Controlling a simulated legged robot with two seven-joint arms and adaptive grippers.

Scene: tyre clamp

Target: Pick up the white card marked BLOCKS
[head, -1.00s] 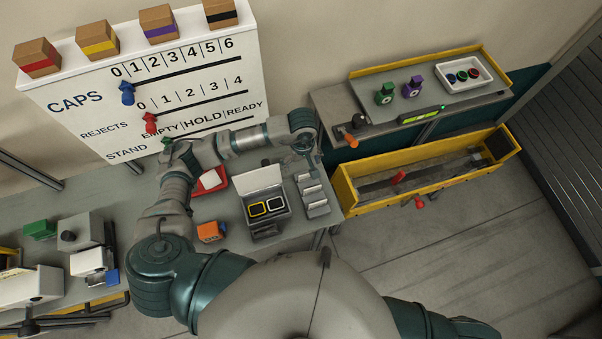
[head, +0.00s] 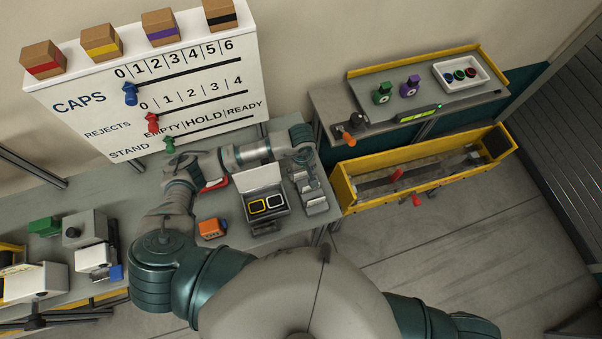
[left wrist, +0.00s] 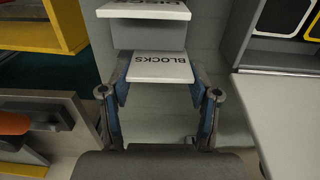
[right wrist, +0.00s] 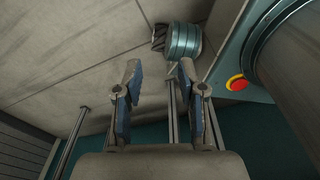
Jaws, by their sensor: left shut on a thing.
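The white card marked BLOCKS (left wrist: 160,68) is in the left wrist view, its lettering upside down there. My left gripper (left wrist: 160,92) is shut on it, one finger at each side edge. The card is in front of a grey stepped holder, and another white card (left wrist: 145,9) sits above it in the picture. I cannot tell whether the BLOCKS card still touches the holder. In the head view my left gripper (head: 306,178) is over the card holder (head: 318,207) and partly hides it. My right gripper (right wrist: 157,88) is open and empty over the floor.
Left of the holder stands an open grey case (head: 268,213) with yellow and white framed inserts. An orange block (head: 211,228) and a partly hidden red tray (head: 215,185) are farther left. A yellow-edged trough (head: 425,172) lies to the right. The lettered board (head: 150,95) stands behind.

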